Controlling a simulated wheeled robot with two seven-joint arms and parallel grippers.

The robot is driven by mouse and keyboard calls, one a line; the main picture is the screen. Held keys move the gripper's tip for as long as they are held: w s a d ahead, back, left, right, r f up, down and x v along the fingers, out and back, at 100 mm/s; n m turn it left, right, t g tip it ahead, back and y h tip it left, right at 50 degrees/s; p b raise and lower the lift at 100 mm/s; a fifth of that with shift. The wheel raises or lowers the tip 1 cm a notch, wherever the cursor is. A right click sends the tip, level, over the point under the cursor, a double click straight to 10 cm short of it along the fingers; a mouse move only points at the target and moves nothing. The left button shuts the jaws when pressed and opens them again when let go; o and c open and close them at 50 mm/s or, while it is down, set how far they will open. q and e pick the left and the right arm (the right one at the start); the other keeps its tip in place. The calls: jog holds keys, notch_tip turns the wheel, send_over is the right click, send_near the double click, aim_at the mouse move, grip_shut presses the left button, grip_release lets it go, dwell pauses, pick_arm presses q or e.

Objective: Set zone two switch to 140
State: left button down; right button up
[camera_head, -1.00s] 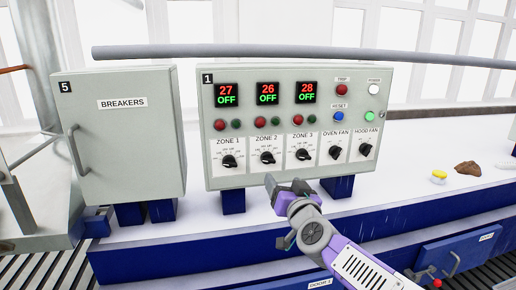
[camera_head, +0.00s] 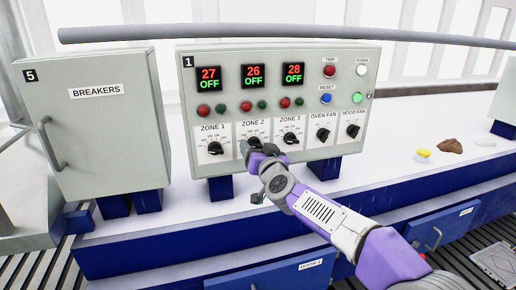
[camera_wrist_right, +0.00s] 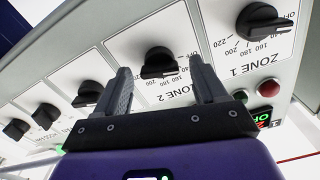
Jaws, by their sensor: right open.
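The control panel (camera_head: 372,58), marked 1, carries a row of black knobs. The zone 2 switch is the black knob (camera_wrist_right: 158,62) between my right gripper's fingers in the wrist view; its printed scale is partly covered. In the head view my right gripper (camera_head: 257,150) largely hides it. My right gripper is open, with one finger on each side of the knob; I cannot tell whether they touch it. The zone 2 display (camera_head: 253,76) reads 26 and OFF. My left gripper is not in view.
The zone 1 knob (camera_head: 215,148) and zone 3 knob (camera_head: 290,138) flank the gripper closely. Fan knobs (camera_head: 323,134) sit farther right. The breakers cabinet (camera_head: 95,135) stands at left. A rail (camera_head: 300,36) runs behind the panel.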

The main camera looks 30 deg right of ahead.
jog(key=c, duration=1.1)
jog(key=shift+o, duration=0.2)
jog(key=shift+m, duration=0.5)
jog(key=shift+f+m+b, duration=0.1)
jog(key=shift+m+b, duration=0.45)
jog(key=shift+m, duration=1.85)
jog(key=o, duration=1.1)
jog(key=shift+c, duration=0.2)
